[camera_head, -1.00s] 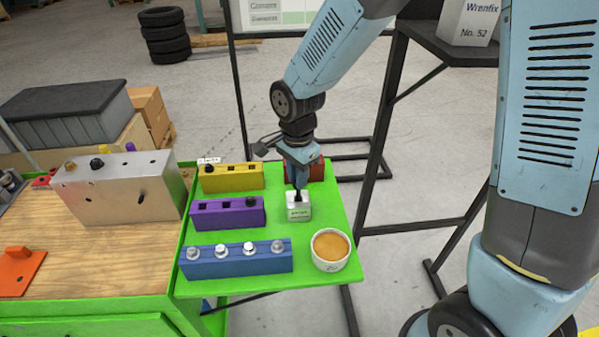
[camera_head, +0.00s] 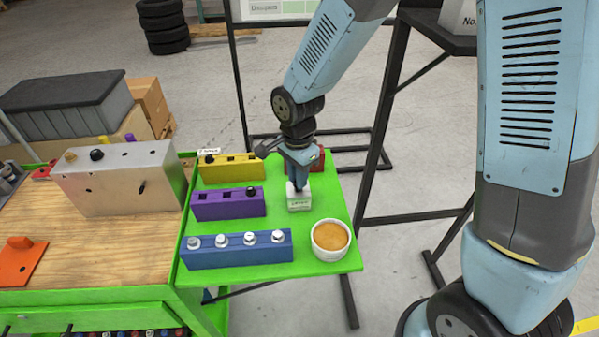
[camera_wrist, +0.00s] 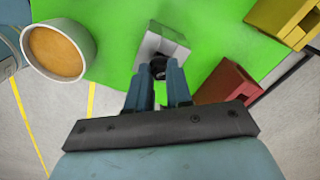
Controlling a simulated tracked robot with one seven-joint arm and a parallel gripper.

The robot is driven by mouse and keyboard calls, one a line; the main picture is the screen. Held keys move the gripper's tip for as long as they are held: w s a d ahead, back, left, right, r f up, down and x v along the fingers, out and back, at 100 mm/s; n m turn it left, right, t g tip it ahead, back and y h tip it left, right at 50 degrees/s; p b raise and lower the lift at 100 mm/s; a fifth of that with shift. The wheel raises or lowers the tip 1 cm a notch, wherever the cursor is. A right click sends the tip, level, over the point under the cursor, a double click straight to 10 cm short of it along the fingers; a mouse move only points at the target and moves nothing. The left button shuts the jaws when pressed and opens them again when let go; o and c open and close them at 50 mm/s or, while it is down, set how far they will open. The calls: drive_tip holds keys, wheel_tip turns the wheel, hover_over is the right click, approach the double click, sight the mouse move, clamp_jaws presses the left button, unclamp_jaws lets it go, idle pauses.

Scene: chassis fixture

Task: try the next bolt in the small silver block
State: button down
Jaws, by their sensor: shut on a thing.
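The small silver block (camera_head: 299,204) stands on the green side table, with a green label on its front. My gripper (camera_head: 299,187) is directly above it, pointing down. In the wrist view, my gripper (camera_wrist: 158,74) is shut on a dark bolt (camera_wrist: 158,68), whose round black head shows between the fingertips. The silver block (camera_wrist: 166,44) lies right at the fingertips there. The bolt's shank and the hole are hidden, so I cannot tell how far the bolt is in.
The yellow block (camera_head: 230,172) and purple block (camera_head: 229,204) each hold a black bolt. The blue block (camera_head: 237,250) holds several silver bolts. A white cup (camera_head: 331,240) stands close in front. A red block (camera_head: 318,160) is just behind my gripper. The large silver chassis (camera_head: 120,180) is left.

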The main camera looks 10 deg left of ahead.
drive_tip(key=shift+f, duration=0.2)
drive_tip(key=c, duration=0.9)
unclamp_jaws()
drive_tip(key=shift+c, duration=0.2)
drive_tip(key=shift+r, duration=3.05)
